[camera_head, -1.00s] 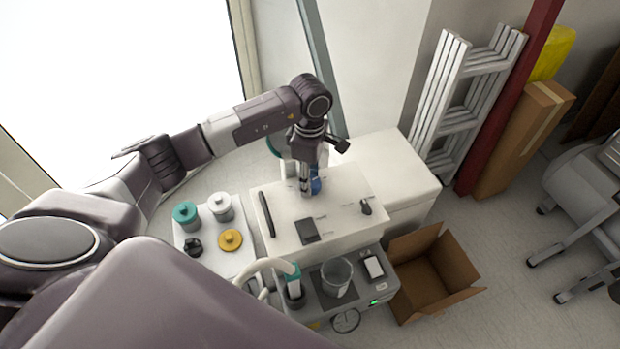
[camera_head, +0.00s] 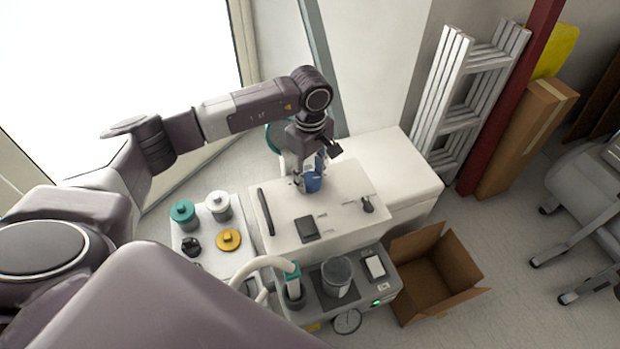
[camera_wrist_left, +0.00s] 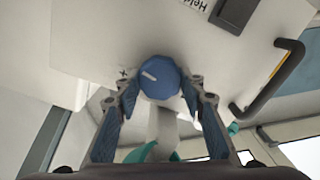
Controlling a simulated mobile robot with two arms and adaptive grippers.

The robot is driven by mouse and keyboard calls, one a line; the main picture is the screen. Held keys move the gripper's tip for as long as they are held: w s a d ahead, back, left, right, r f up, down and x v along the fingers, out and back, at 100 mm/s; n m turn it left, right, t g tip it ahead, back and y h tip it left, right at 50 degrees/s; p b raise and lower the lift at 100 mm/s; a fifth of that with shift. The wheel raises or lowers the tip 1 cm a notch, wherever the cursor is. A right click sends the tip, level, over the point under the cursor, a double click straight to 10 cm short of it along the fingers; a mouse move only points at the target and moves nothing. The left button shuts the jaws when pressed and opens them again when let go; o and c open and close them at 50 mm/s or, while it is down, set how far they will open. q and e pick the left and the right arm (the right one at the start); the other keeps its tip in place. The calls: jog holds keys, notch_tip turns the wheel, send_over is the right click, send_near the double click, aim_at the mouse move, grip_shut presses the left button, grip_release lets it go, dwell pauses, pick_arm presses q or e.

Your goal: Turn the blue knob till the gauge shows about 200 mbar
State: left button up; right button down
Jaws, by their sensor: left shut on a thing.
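The blue knob (camera_head: 313,182) is on the white unit (camera_head: 340,215), near its far edge. In the left wrist view the blue knob (camera_wrist_left: 160,77) shows a white pointer line aimed to the upper left. My left gripper (camera_head: 308,180) is at the knob, with one finger on each side, shut on it. The wrist view shows the same gripper (camera_wrist_left: 158,88) around the knob. A round gauge (camera_head: 347,321) with a white face is on the front of the grey suction unit; its reading is too small to tell. My right gripper is not in view.
A tray (camera_head: 213,262) with teal, white, black and yellow-lidded parts stands left of the white unit. A black handle (camera_head: 266,211) and a black switch (camera_head: 367,205) stand up from its top. An open cardboard box (camera_head: 435,275) is at the right.

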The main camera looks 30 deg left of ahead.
aim_at(310, 178)
pick_arm(q)
jog(key=m+b, duration=0.1)
jog(key=m, duration=0.3)
jog(key=shift+m, duration=0.3)
jog(key=shift+b, duration=0.3)
jog(key=o, duration=1.2)
jog(key=shift+c, duration=0.2)
jog(key=shift+r, duration=0.3)
notch_tip(310, 178, up, 11)
jog(key=shift+r, duration=0.2)
